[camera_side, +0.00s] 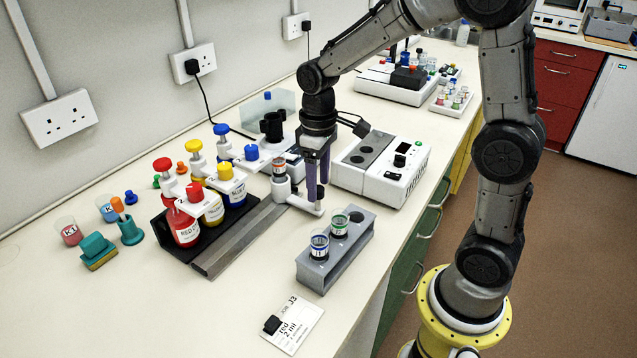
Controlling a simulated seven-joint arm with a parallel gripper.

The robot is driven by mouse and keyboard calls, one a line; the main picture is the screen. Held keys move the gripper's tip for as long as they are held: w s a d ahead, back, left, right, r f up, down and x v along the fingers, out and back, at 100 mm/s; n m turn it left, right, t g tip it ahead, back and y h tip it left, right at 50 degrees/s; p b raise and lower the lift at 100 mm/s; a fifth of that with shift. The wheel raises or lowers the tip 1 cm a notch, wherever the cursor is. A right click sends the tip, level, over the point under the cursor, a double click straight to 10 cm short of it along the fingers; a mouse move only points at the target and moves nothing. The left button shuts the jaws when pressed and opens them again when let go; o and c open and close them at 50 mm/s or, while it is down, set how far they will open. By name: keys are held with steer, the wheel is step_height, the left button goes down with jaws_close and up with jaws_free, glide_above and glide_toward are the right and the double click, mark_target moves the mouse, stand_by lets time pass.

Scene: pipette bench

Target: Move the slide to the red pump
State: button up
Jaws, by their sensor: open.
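The red pump bottle (184,228), with a red top and a "RED" label, stands at the left end of the black pump rack. The slide (294,199) is a white carriage on the grey rail (235,242), at the rail's far right end, away from the red pump. It carries a small vial (279,170) and has an arm reaching right to a knob at its end. My gripper (316,190) points down over that arm end, with its purple fingers open. The fingers hide part of the handle; I cannot tell whether they touch it.
Yellow (211,210) and blue (235,190) pump bottles stand beside the red one. A grey vial rack (338,257) with two vials stands in front right. A job card (292,325) lies near the front edge. A white instrument (382,170) stands behind right. The rail left of the slide is clear.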

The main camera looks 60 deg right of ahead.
steer(key=shift+f, duration=0.4)
steer(key=shift+c, duration=0.2)
jaws_close()
stand_by(1.1)
